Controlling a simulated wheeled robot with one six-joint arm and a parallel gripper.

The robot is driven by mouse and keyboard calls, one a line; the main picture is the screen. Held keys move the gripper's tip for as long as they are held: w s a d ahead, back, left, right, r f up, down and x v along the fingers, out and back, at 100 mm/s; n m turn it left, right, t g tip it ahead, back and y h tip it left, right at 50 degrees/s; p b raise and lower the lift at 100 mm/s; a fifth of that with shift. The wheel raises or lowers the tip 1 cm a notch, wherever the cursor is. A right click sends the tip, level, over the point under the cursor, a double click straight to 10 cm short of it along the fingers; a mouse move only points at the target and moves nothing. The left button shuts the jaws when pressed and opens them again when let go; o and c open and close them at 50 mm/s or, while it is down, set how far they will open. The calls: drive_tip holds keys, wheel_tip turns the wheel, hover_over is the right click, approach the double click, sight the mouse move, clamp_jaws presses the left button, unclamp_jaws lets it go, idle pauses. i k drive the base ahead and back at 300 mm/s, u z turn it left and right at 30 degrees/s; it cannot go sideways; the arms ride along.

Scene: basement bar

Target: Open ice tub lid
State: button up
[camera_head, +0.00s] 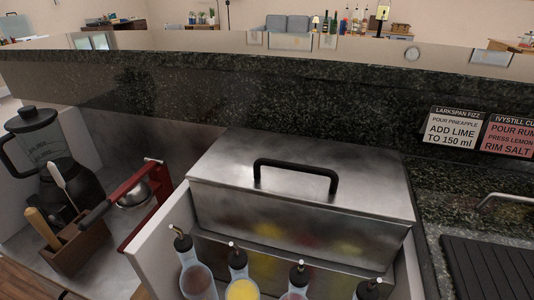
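The ice tub (300,232) is a brushed-metal box in the middle of the camera_head view, set into the bar below a dark speckled stone ledge. Its flat metal lid (225,172) lies level on top and looks shut. A black arched handle (296,167) stands up from the lid. The inside of the tub is hidden. My gripper is not in view.
Several bottles with black pourers, one of them yellow (242,289), stand along the tub's front. A red press (140,208), a wooden caddy (75,246) and a blender (35,140) are left. A black ribbed mat (490,268) lies right.

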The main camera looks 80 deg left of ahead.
sight(348, 178)
drive_tip(key=u, duration=1.35)
drive_tip(key=k, duration=0.3)
drive_tip(key=u, duration=0.65)
drive_tip(key=i, duration=0.4)
drive_tip(key=u, duration=0.05)
